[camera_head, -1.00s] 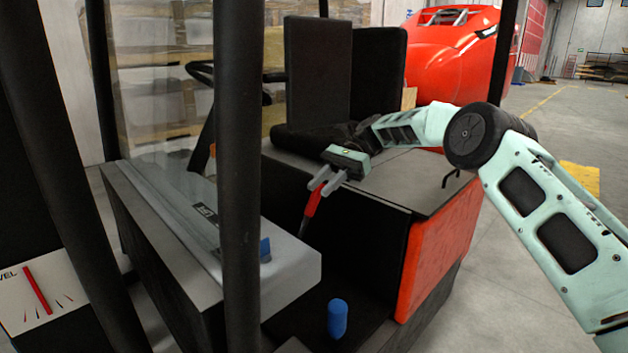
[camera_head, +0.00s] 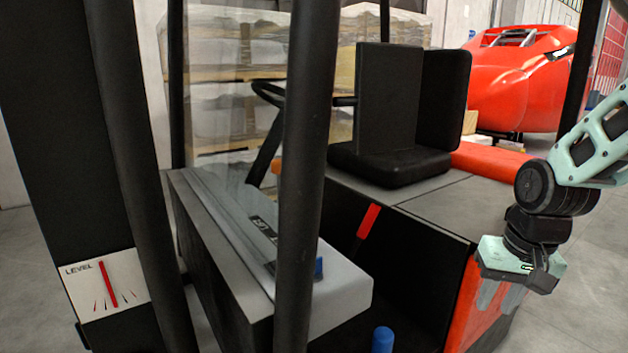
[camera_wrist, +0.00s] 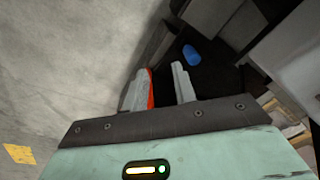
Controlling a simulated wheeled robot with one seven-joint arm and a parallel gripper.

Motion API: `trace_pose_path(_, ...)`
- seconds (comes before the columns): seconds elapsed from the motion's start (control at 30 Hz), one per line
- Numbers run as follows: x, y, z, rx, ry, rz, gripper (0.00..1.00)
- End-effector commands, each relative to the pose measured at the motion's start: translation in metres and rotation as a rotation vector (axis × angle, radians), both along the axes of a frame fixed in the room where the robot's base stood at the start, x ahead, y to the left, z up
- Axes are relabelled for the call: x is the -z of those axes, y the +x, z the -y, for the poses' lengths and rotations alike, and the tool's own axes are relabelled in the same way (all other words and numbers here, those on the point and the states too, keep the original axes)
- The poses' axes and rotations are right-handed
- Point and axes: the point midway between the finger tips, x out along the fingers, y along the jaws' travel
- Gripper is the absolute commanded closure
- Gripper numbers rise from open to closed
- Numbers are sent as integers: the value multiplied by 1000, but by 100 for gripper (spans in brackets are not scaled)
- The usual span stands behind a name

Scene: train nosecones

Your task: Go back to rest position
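My gripper (camera_head: 502,295) hangs at the right side of the head view, outside the forklift beside its red side panel (camera_head: 470,318). In the wrist view my gripper (camera_wrist: 158,90) has its two fingers apart with nothing between them. The red-handled lever (camera_head: 368,222) stands in the dark footwell, well to the left of my gripper and apart from it. The black seat (camera_head: 390,165) is behind, up and to the left of my gripper.
A blue cylinder (camera_head: 383,340) stands in the footwell, seen also in the wrist view (camera_wrist: 192,55). Black posts (camera_head: 305,150) and a grey console (camera_head: 340,295) are at the left. A red nosecone (camera_head: 515,85) is behind. Grey floor (camera_head: 575,325) is open at right.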

Motion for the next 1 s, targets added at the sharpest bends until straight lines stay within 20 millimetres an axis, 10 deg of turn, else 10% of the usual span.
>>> trace_pose_path(0.27, 7, -62, 25, -198, -102, 129, 73)
trace_pose_path(0.7, -10, -148, -130, -717, -54, -6, 73)
trace_pose_path(1.0, -14, -189, -158, -869, -62, -54, 73)
